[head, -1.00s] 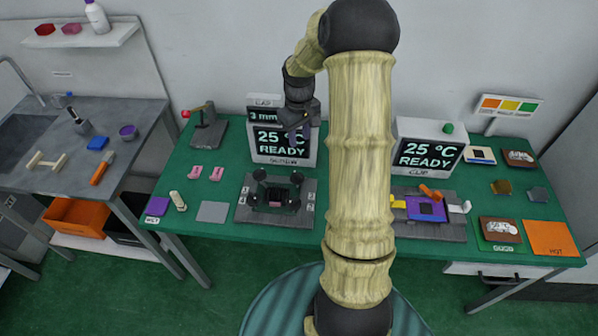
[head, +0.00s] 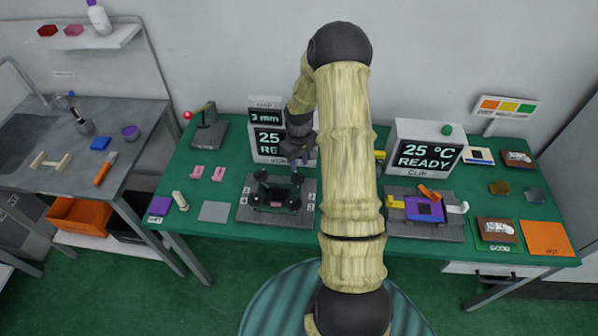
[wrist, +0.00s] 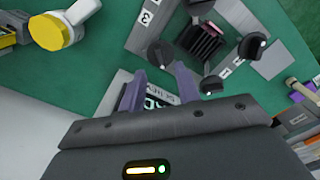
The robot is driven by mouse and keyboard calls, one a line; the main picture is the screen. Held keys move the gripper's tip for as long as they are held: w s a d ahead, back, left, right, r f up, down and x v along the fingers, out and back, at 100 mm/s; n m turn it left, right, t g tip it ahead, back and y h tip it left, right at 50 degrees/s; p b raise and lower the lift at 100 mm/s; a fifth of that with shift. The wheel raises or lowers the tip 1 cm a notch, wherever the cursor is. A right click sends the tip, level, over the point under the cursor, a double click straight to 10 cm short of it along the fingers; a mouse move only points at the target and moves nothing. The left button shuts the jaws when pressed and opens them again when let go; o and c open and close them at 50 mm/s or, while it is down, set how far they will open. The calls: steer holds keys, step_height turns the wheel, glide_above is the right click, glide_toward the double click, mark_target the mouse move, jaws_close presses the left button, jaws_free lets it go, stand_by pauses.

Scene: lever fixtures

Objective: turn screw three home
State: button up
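Another knob (wrist: 211,85) is just right of my right finger. My gripper (wrist: 158,82) has its two purple fingers apart with nothing between them. In the head view my gripper (head: 298,160) hangs above the fixture's back right, apart from the knobs.
The screw display (head: 265,142) stands behind the fixture, partly hidden by my arm. The clip fixture (head: 425,228) with a purple part lies to the right.

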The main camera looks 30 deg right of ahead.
mark_target(300, 177)
steer(key=f+p, duration=0.1)
steer(key=f, duration=0.5)
steer(key=shift+s+f, duration=0.2)
jaws_close()
